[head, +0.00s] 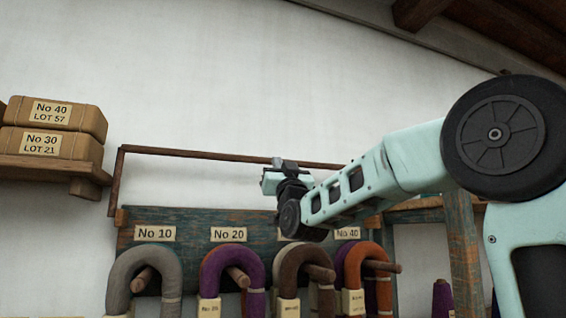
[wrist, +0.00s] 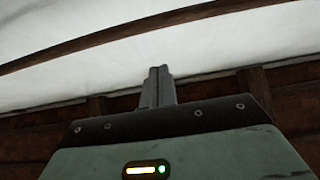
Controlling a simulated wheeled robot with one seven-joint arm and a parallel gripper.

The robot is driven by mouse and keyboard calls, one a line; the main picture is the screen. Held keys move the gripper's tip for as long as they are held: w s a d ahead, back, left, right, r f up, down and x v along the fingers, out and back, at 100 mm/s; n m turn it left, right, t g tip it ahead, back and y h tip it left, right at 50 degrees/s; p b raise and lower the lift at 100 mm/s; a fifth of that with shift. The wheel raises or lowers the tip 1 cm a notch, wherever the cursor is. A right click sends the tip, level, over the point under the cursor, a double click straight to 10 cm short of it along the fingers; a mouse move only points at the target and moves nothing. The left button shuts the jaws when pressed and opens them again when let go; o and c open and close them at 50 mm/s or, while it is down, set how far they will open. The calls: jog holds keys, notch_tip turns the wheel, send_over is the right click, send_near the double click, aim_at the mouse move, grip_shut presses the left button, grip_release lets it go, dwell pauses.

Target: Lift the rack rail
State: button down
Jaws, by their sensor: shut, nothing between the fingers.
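The rack rail (head: 210,154) is a thin brown bar in the head view. It runs level across the white wall above the hank board, with an upright leg at its left end down to the board. It is in its place on the rack. My gripper (head: 280,162) is at the rail's height, overlapping its middle in the head view; I cannot tell whether they touch. In the wrist view the fingers (wrist: 158,74) are together and empty. A brown bar (wrist: 150,22), which looks like the rail, crosses beyond the fingertips, apart from them in the picture.
The worn green board (head: 195,256) has pegs with grey, purple, brown and orange yarn hanks (head: 232,262) below my arm. Labelled parcels (head: 52,128) sit on a shelf (head: 40,172) at left. Dark roof beams (head: 510,42) are at upper right. The wall above the rail is clear.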

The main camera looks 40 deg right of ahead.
aim_at(268, 163)
jog(key=w+p, duration=0.1)
jog(key=w, duration=0.1)
jog(key=w+d+r+p, duration=0.1)
jog(key=w+p, duration=0.2)
jog(key=shift+w+d+r, duration=0.35)
jog(key=shift+w+r, duration=0.05)
jog(key=shift+w+d+f+b, duration=0.2)
jog(key=shift+w+b, duration=0.25)
jog(key=shift+b, duration=0.45)
jog(key=shift+w+d+r+b, duration=0.1)
jog(key=shift+w+d+b, duration=0.05)
jog(key=shift+w+b, duration=0.65)
jog(key=shift+w+r+b, duration=0.15)
jog(key=shift+r+b, duration=0.15)
jog(key=shift+r, duration=0.05)
